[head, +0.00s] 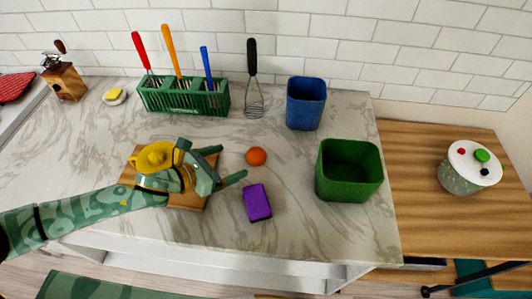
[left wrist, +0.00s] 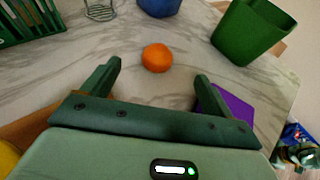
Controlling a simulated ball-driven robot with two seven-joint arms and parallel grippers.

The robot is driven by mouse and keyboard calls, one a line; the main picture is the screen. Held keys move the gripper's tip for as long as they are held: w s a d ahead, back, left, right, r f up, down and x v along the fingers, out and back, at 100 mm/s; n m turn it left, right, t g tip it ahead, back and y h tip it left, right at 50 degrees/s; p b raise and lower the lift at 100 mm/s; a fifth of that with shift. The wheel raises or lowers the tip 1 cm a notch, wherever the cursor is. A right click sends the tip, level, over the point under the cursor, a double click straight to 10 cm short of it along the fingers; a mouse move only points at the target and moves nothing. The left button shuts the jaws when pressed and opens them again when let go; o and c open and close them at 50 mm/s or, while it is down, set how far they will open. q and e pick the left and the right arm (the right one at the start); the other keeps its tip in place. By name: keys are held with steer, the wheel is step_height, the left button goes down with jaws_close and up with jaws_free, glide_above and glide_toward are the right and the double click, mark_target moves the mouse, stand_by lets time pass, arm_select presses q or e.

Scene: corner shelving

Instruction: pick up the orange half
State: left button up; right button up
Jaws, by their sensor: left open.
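The orange half (head: 256,156) lies on the marble counter, a small rounded orange thing. In the left wrist view the orange half (left wrist: 156,58) sits just beyond the fingertips, roughly midway between them. My left gripper (head: 233,164) is open and empty, pointing right toward the orange half with a gap between. Its two fingers also show in the left wrist view (left wrist: 157,72), spread apart.
A purple block (head: 257,202) lies near the lower finger. A green bin (head: 349,185) and a blue bin (head: 306,104) stand to the right. A yellow object (head: 157,156) on a wooden board (head: 187,200) lies under my left arm. A green utensil rack (head: 185,101) stands behind.

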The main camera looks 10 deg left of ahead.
mark_target(250, 156)
arm_select(q)
steer(key=shift+w+d+f+b, duration=0.3)
steer(key=shift+w+d+f, duration=0.2)
steer(key=shift+f, duration=0.15)
steer(key=shift+w+d+f+b, duration=0.35)
steer(key=shift+w+f, duration=0.15)
steer(key=shift+f, duration=0.1)
steer(key=shift+w+d+f, duration=0.15)
steer(key=shift+w+d, duration=0.25)
steer(key=x, duration=0.4)
steer(key=shift+w+d+f+b, duration=0.15)
steer(key=shift+f+b, duration=0.05)
steer(key=shift+b, duration=0.2)
steer(key=shift+w+d+f, duration=0.1)
steer(key=shift+w+d, duration=0.15)
steer(key=shift+w, duration=0.05)
steer(key=shift+s, duration=0.1)
steer(key=shift+c, duration=0.6)
steer(key=c, duration=0.9)
arm_select(e)
step_height(250, 156, down, 3)
